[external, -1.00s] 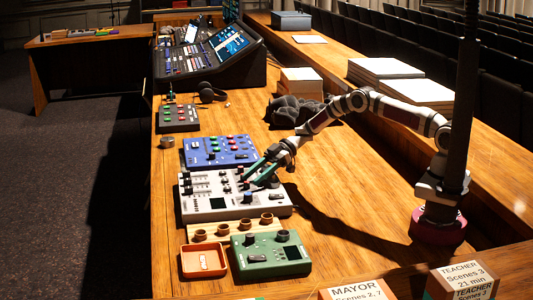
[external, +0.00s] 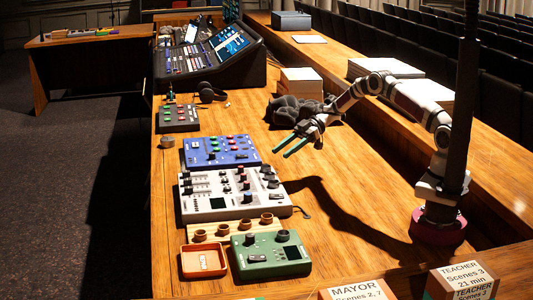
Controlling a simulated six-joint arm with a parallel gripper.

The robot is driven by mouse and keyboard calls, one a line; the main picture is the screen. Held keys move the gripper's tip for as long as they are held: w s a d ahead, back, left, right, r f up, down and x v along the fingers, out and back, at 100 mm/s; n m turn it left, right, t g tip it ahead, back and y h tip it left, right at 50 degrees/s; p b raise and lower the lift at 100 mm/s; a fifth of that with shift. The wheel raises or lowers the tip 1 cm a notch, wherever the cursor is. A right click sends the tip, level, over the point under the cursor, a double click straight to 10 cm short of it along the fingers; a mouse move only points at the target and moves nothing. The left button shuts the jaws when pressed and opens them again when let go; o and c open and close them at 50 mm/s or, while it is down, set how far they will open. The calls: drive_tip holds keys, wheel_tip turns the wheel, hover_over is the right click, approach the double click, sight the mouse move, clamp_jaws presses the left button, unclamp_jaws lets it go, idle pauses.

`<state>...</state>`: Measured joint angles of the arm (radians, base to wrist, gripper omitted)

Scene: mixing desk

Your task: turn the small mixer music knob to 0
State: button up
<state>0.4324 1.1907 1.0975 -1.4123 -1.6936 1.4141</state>
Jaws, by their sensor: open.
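A small white-grey mixer (external: 228,205) with sliders, knobs and a dark screen lies on the wooden desk, between a blue box and a green box. Several dark and red knobs stand on its right half; a blue-grey knob (external: 247,197) is near its front right. I cannot read any labels or knob settings, so I cannot tell which is the music knob. My gripper (external: 282,149) is open and empty, with green fingers pointing left and down. It hangs above the desk to the right of the blue box, apart from the mixer.
The blue box (external: 218,152) is behind the mixer. The green box (external: 271,264), an orange tray (external: 187,273) and a wooden strip with several brown cups (external: 267,218) are in front. A dark pole (external: 465,110) stands near my base. Bare desk lies right of the mixer.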

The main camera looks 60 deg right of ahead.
drive_tip(key=s+a+m+t+h, duration=0.1)
drive_tip(key=s+a+m+t, duration=0.1)
drive_tip(key=t, duration=0.1)
drive_tip(key=m+t+h, duration=0.1)
drive_tip(key=m+h, duration=0.1)
approach(248, 182)
drive_tip(key=x, duration=0.9)
drive_tip(key=shift+d, duration=0.1)
clamp_jaws()
